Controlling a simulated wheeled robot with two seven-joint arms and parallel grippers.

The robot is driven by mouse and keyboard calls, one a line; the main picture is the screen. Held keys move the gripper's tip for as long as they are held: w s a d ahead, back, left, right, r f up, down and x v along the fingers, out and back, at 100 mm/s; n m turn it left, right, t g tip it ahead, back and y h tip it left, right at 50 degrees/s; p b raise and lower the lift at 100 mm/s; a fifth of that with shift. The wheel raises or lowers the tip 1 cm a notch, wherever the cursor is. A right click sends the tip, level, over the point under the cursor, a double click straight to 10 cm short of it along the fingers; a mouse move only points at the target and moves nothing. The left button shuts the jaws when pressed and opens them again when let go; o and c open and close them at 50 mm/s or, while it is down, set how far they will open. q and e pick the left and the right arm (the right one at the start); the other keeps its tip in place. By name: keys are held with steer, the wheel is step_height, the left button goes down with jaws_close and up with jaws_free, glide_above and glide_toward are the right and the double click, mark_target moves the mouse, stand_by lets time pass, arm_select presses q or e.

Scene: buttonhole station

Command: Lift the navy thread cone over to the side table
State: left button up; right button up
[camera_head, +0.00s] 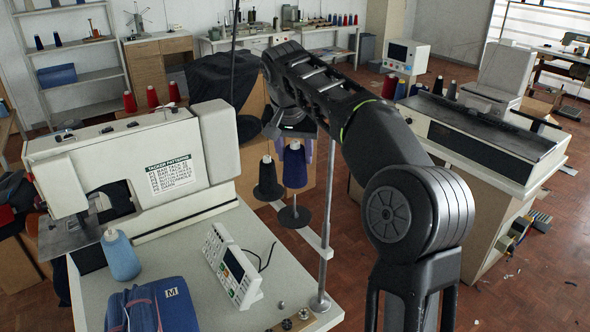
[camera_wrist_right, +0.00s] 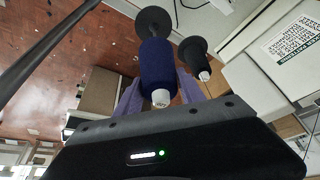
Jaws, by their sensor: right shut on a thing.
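The navy thread cone (camera_head: 294,168) is upright beside the sewing table, with its pale tip at the top. My right gripper (camera_head: 294,151) reaches down from above and is shut on it, a lavender finger on each side. In the right wrist view the navy cone (camera_wrist_right: 158,66) sits between the lavender fingers (camera_wrist_right: 160,92). A dark round disc (camera_head: 294,216) on a thin rod shows below the cone; whether the cone still touches the rod is unclear. I cannot tell which surface is the side table. My left gripper is out of view.
A black thread cone (camera_head: 268,180) stands close on the left. A metal pole (camera_head: 327,215) rises close on the right. The sewing machine (camera_head: 130,165), a blue cone (camera_head: 120,255) and a control box (camera_head: 233,265) occupy the near table. A cabinet-mounted machine (camera_head: 480,135) stands right.

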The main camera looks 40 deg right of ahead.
mark_target(289, 161)
steer(key=shift+r, duration=0.95)
steer(key=s+a, duration=0.4)
steer(key=a, duration=0.1)
steer(key=shift+s, duration=0.35)
steer(key=s+a+p, duration=0.2)
steer(key=s+a, duration=0.5)
steer(key=a, duration=0.1)
steer(key=shift+s, duration=0.4)
steer(key=shift+f, duration=0.1)
steer(key=w+a+f+n+y, duration=0.1)
steer(key=w+a+f+n, duration=0.2)
steer(key=f, duration=0.3)
steer(key=w+a+f+n+t+y+b, duration=0.1)
steer(key=w+a+f+n, duration=0.2)
steer(key=f, duration=0.4)
steer(key=w+a+f+n+y, duration=0.1)
steer(key=w+a+f+n, duration=0.2)
steer(key=f, duration=0.3)
steer(key=shift+a+f, duration=0.3)
steer(key=shift+a, duration=0.15)
steer(key=shift+w, duration=0.1)
